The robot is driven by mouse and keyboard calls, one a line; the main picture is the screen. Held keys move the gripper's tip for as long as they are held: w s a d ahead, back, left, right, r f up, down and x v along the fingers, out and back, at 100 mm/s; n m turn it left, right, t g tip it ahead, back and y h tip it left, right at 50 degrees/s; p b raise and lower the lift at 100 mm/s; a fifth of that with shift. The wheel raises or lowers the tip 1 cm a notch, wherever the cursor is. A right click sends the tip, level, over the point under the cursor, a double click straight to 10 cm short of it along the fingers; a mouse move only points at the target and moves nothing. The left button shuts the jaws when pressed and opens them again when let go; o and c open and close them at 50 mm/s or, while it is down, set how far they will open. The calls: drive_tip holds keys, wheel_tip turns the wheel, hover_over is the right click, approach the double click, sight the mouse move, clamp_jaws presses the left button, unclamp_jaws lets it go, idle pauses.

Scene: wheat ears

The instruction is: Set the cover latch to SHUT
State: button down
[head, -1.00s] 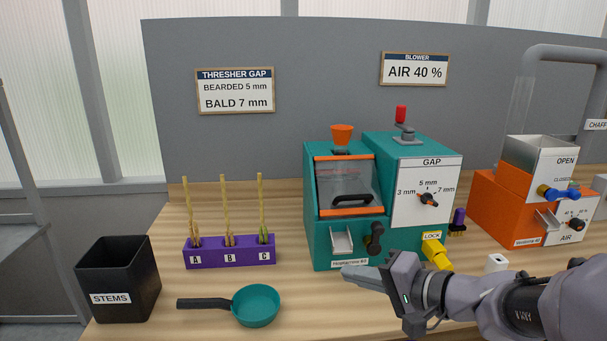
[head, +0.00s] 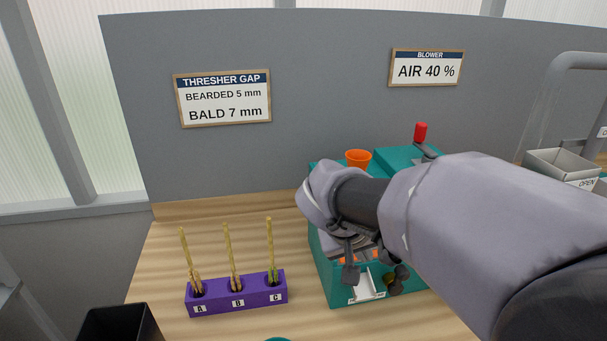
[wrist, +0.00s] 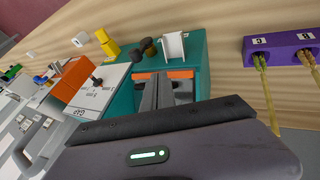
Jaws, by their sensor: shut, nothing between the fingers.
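The teal thresher (head: 320,262) stands right of centre in the head view, largely behind my arm. Its cover, edged in orange (wrist: 184,74), appears down, but my gripper and arm hide most of it. A dark knob (head: 396,281) sits on the front beside the white chute (head: 367,287); it also shows in the wrist view (wrist: 149,48). I cannot read its setting or confirm that it is the latch. My gripper (head: 351,274) is shut and empty in front of the cover. In the wrist view its fingers (wrist: 158,92) overlap the orange edge; contact is unclear.
A purple rack (head: 236,295) with stalks stands left of the thresher. A black bin (head: 120,325) is at the lower left. The wrist view shows the gap dial panel (wrist: 98,88), a yellow part (wrist: 106,52) and the orange blower (wrist: 72,82). Bare table separates rack and thresher.

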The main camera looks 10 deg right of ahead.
drive_tip(key=w+d+f+b, duration=0.2)
drive_tip(key=d+f+b, duration=0.2)
drive_tip(key=d+f, duration=0.4)
drive_tip(key=shift+d+f, duration=0.25)
drive_tip(key=shift+f, duration=0.4)
drive_tip(key=shift+w, duration=0.1)
